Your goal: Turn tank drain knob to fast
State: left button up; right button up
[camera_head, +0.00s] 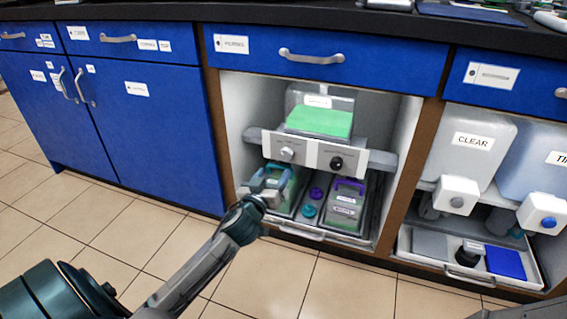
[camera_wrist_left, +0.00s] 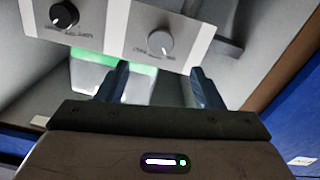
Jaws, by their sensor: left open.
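A panel (camera_head: 312,154) with two knobs crosses the open cabinet bay. Its left knob is silver (camera_head: 287,153) and its right knob is black (camera_head: 336,163); their labels are too small to read, so I cannot tell which is the tank drain knob. Behind and above it sits a clear tank (camera_head: 320,101) with green contents. My left gripper (camera_head: 269,184) is open and empty just below the silver knob, apart from it. In the left wrist view the picture is flipped: the silver knob (camera_wrist_left: 160,42) lies beyond the open fingers, and the black knob (camera_wrist_left: 64,15) is at upper left.
The bay at right holds a tank labelled CLEAR (camera_head: 473,140) with a knob box. Blue cabinet doors (camera_head: 150,130) stand left; the tiled floor is clear.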

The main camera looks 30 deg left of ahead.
aim_at(285, 156)
pick_arm(q)
jog(key=b+x, duration=0.2)
jog(key=x, duration=0.7)
jog(key=shift+b, duration=0.3)
jog(key=c, duration=1)
